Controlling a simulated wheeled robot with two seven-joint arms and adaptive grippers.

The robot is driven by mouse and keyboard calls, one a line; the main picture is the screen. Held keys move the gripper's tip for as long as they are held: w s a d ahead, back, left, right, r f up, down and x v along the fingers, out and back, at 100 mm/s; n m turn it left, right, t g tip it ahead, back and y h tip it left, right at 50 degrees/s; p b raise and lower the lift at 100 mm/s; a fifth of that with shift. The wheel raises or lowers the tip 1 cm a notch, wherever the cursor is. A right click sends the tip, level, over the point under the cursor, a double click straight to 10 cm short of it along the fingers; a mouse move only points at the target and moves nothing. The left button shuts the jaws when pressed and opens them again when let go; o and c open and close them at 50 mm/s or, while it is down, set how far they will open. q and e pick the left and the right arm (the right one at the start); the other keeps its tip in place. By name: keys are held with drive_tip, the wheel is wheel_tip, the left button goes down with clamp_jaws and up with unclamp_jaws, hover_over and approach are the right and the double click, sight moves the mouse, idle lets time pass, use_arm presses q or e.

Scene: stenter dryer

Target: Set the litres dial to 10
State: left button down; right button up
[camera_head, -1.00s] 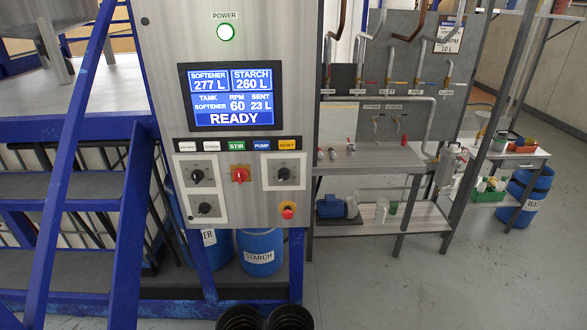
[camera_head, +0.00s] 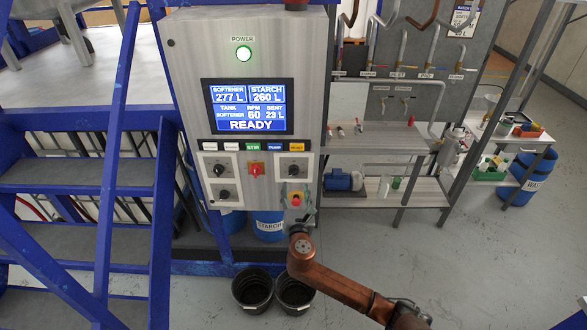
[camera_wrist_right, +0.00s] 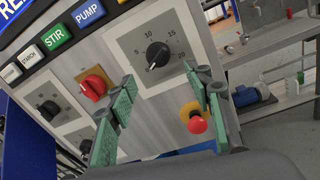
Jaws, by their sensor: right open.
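The litres dial (camera_head: 294,171) is a black knob on a pale plate at the right of the control panel. It shows larger in the right wrist view (camera_wrist_right: 157,54), with numbers around it; its pale pointer mark is toward the lower left. My right gripper (camera_head: 300,196) is at the panel's lower right corner, below the dial and over the emergency stop. In the wrist view its green-padded fingers (camera_wrist_right: 165,78) are spread wide and empty, with the dial beyond and above the gap between them. No contact with the dial shows. My left gripper is not in view.
The red emergency stop (camera_wrist_right: 197,122) is close beside the right finger. A red switch (camera_head: 256,169) and two more black knobs are left of the dial. The screen (camera_head: 247,106) reads READY. Black buckets (camera_head: 252,289) stand on the floor below.

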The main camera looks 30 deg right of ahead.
sight(294, 174)
drive_tip(key=x, duration=0.2)
drive_tip(key=p+x, duration=0.1)
drive_tip(key=x, duration=0.4)
drive_tip(key=shift+w+d+r+p, duration=0.1)
drive_tip(key=shift+w+r+p, duration=0.2)
drive_tip(key=shift+r+p, duration=0.1)
drive_tip(key=shift+c, duration=0.7)
drive_tip(key=c, duration=1)
